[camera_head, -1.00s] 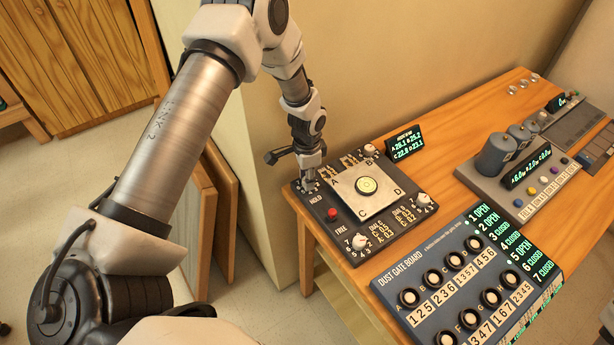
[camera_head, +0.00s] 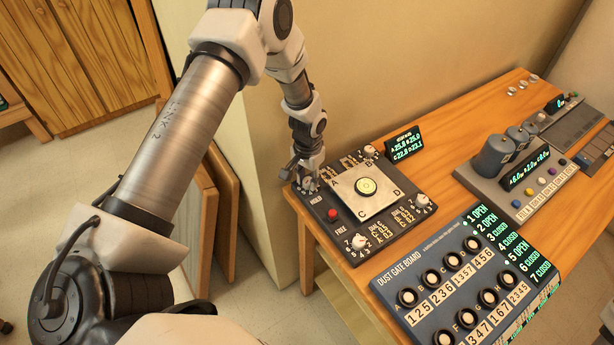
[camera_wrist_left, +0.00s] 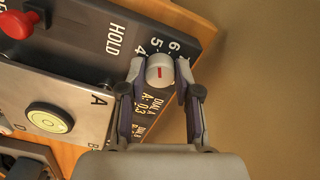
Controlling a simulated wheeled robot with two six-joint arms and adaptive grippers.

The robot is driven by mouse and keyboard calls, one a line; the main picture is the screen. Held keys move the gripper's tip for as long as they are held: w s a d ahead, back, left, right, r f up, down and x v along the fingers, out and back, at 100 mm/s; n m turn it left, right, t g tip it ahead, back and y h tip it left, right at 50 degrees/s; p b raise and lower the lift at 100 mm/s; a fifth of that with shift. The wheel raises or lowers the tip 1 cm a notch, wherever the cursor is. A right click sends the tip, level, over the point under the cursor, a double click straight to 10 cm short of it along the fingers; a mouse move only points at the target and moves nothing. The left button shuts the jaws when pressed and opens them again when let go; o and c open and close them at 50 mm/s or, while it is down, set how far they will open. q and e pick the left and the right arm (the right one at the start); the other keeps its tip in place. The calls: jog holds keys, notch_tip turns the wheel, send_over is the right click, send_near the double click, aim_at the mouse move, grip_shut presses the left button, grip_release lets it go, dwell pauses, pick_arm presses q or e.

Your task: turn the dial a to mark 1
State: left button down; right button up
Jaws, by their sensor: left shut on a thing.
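Dial a (camera_wrist_left: 160,70) is a round grey knob with a short red line on its face, at the corner of a dark panel (camera_head: 330,213). My left gripper (camera_wrist_left: 158,84) has one finger on each side of the knob and is shut on it. In the head view my left gripper (camera_head: 308,182) hides most of the dial. My right gripper is not in view.
A small readout (camera_head: 404,142) stands behind. A dust gate board (camera_head: 425,262) is in front, and a wall (camera_head: 270,110) is close behind the arm.

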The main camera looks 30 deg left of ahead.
pick_arm(q)
jog(key=n+p, duration=0.1)
jog(key=n, duration=0.3)
jog(key=shift+n, duration=0.3)
jog(key=n+p, duration=0.1)
jog(key=n, duration=0.2)
jog(key=shift+w+d+r+n+p, duration=0.1)
jog(key=shift+n+p, duration=0.3)
jog(key=n+p, duration=0.2)
jog(key=n, duration=0.3)
jog(key=shift+p, duration=0.35)
jog(key=n+p, duration=0.1)
jog(key=n, duration=0.3)
jog(key=shift+p, duration=0.3)
jog(key=n, duration=0.3)
jog(key=shift+n, duration=0.3)
jog(key=n, duration=0.4)
jog(key=shift+n, duration=0.3)
jog(key=n, duration=0.4)
jog(key=shift+f, duration=0.2)
jog(key=shift+n, duration=1.4)
jog(key=shift+s+f+n, duration=0.15)
jog(key=shift+s+n, duration=0.05)
jog(key=shift+n, duration=0.1)
